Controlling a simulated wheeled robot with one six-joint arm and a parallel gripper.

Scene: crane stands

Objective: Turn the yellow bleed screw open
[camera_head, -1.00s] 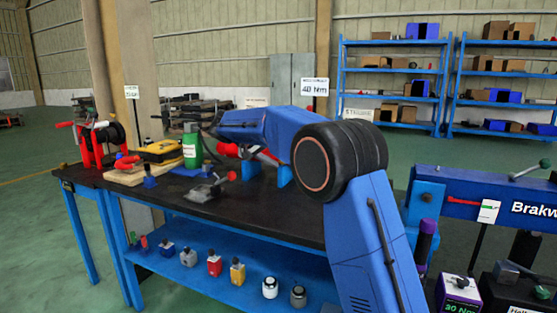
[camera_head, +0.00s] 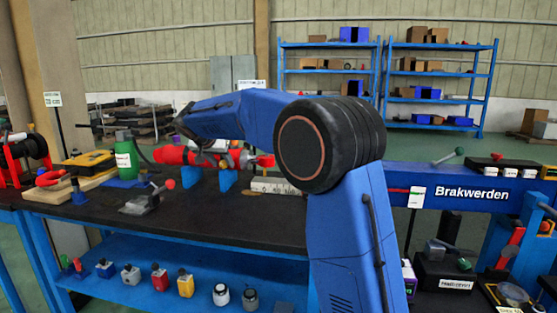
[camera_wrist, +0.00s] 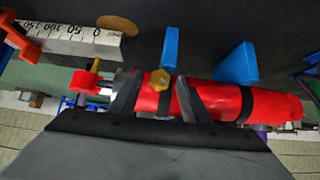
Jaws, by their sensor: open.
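A red cylinder (camera_head: 205,158) lies across two blue cradles (camera_head: 227,180) on the dark bench. In the wrist view the red cylinder (camera_wrist: 225,98) runs across the middle, with dark bands and a metal end at left. The yellow bleed screw (camera_wrist: 160,79) is a small hex head on its side. My gripper (camera_wrist: 158,84) is open, with one dark finger on each side of the screw in the picture. I cannot tell whether either finger touches it. In the head view my arm reaches over the cylinder, and the fingers and screw cannot be made out.
A white ruler block (camera_head: 275,186) lies right of the cradles. The bench front is mostly clear.

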